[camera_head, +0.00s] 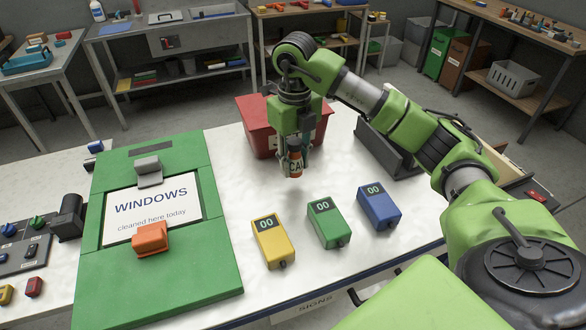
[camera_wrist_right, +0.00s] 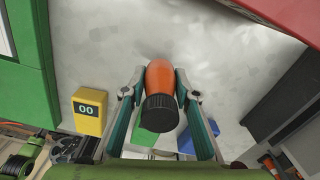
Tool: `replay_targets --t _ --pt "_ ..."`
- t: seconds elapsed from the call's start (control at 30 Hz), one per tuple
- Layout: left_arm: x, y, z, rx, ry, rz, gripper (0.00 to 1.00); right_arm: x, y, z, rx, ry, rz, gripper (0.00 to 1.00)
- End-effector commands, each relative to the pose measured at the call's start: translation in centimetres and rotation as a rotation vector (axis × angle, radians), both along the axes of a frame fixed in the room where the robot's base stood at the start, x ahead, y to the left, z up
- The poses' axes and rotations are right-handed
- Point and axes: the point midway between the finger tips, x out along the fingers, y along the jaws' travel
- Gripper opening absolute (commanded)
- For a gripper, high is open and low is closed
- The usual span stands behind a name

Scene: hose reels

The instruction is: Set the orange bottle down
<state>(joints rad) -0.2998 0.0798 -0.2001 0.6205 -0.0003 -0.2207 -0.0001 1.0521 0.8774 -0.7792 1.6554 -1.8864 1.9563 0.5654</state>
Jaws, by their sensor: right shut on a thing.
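The orange bottle (camera_head: 295,166) is upright between the fingers of my right gripper (camera_head: 293,148), over the white table. It has a label with dark letters, only partly visible. A shadow lies on the table just below it; its base looks close to the surface, but I cannot tell for sure whether it touches. In the right wrist view the bottle (camera_wrist_right: 159,76) shows its orange body and black cap, with the fingers of the right gripper (camera_wrist_right: 160,84) closed on both sides. My left gripper is not in view.
A red bin (camera_head: 257,126) stands just behind the bottle and a dark grey holder (camera_head: 388,155) to its right. Yellow (camera_head: 272,241), green (camera_head: 327,222) and blue (camera_head: 378,206) boxes with displays stand in front. A green board (camera_head: 167,282) lies left. White table (camera_head: 222,166) between is clear.

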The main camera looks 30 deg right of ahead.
Motion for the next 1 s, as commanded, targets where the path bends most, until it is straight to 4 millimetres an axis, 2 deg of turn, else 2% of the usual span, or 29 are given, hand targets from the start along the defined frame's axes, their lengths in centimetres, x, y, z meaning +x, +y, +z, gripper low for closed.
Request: replay_targets --t 0.1,0.23,0.67,0.7,0.73,1.0 --pt "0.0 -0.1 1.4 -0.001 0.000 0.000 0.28 0.2 0.3 -1.4 0.000 0.006 0.001 0.06" --pt "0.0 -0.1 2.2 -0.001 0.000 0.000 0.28 0.2 0.3 -2.9 0.000 0.004 0.001 0.06" --pt "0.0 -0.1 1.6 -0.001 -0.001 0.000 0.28 0.3 0.3 -4.0 0.001 0.000 0.002 0.06" --pt "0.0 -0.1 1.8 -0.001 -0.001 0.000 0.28 0.3 0.3 -3.8 0.001 0.000 0.002 0.38" --pt "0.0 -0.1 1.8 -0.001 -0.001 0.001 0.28 0.3 0.3 -3.8 0.001 0.000 0.002 0.45" --pt "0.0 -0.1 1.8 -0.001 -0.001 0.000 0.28 0.3 0.3 -3.8 0.001 0.000 0.002 0.45"
